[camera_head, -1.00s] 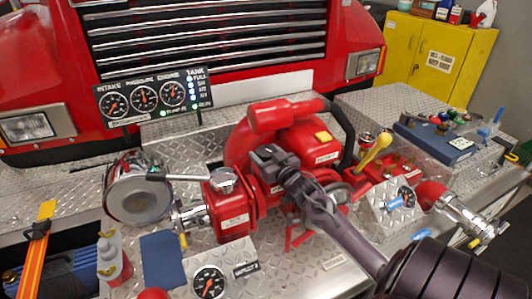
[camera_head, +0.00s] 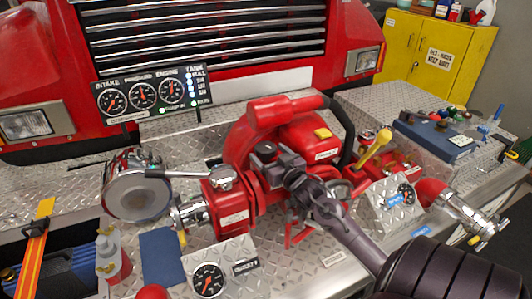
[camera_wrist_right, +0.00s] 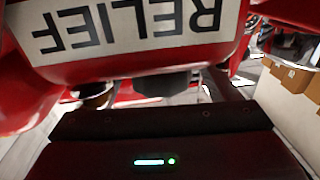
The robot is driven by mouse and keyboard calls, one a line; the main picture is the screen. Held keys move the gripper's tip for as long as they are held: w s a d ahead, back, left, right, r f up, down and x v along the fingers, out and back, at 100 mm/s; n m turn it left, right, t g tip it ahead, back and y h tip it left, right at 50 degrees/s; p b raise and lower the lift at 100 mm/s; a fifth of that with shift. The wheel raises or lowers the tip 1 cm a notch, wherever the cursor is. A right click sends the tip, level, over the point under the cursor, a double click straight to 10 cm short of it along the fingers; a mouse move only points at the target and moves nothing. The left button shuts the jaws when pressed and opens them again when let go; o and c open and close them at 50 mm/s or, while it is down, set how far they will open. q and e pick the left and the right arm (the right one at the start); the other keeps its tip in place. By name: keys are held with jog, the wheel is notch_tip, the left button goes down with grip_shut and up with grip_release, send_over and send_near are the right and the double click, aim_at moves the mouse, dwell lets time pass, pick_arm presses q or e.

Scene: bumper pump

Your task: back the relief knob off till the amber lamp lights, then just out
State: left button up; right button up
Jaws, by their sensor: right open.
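My right gripper (camera_head: 272,160) reaches the red pump (camera_head: 240,150) from the lower right, its grey jaws open at the pump's middle. A dark knob-like part (camera_head: 264,150) shows at the jaws. In the right wrist view, an upside-down white RELIEF label (camera_wrist_right: 135,25) on a red body fills the top. Below it a dark cylindrical part (camera_wrist_right: 167,83), probably the relief knob, is partly hidden behind the gripper body. I cannot tell whether the jaws touch it. The gauge panel (camera_head: 150,92) has small green lamps along its bottom edge; I see no amber light. My left gripper is not in view.
A yellow lever (camera_head: 373,148) and a small gauge plate (camera_head: 393,203) are to the right. A round gauge (camera_head: 208,281) sits in front.

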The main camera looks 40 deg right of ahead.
aim_at(271, 156)
jog(key=b+v, duration=0.1)
jog(key=v, duration=0.4)
jog(key=shift+s, duration=0.1)
dwell(0.5)
